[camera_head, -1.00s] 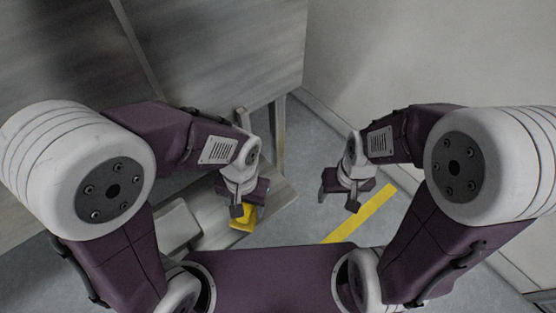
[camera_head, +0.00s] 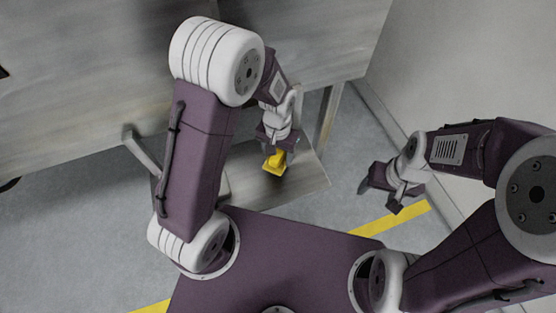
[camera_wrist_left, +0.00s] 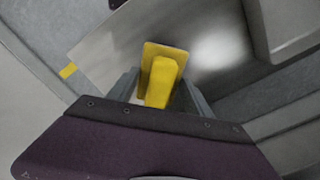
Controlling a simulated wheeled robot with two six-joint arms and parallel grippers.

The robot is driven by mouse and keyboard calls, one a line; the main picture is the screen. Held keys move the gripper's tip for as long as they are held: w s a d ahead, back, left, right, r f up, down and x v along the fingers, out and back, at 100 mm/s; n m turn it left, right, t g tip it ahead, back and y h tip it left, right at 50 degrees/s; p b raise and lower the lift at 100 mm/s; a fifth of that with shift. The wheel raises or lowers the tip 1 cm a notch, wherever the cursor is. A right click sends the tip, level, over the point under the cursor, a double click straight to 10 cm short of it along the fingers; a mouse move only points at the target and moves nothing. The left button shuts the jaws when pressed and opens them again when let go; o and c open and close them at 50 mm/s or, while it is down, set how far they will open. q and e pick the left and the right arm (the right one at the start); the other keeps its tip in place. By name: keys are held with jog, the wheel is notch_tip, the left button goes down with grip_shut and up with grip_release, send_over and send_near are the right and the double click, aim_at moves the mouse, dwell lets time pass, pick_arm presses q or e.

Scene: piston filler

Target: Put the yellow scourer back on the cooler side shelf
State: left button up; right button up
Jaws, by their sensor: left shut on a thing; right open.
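The yellow scourer (camera_head: 273,164) is held in my left gripper (camera_head: 277,152), which is shut on it. In the left wrist view the scourer (camera_wrist_left: 160,78) sits between the two grey fingers, with a flat pad at its far end. A grey metal shelf (camera_head: 295,187) lies below the scourer in the head view, and its bare surface (camera_wrist_left: 205,40) shows in the wrist view. I cannot tell whether the scourer touches it. My right gripper (camera_head: 378,198) is open and empty, over the floor to the right of the shelf.
A large grey metal cabinet (camera_head: 100,80) stands behind my left arm. A pale box-like thing (camera_wrist_left: 285,25) is at the shelf's side in the wrist view. A yellow floor stripe (camera_head: 400,218) runs below my right gripper. A light wall (camera_head: 460,60) closes off the right.

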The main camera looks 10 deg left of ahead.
aim_at(278, 161)
pick_arm(q)
notch_tip(278, 161, down, 4)
jog(key=shift+d, duration=0.1)
jog(key=shift+f, duration=0.1)
jog(key=o, duration=1.2)
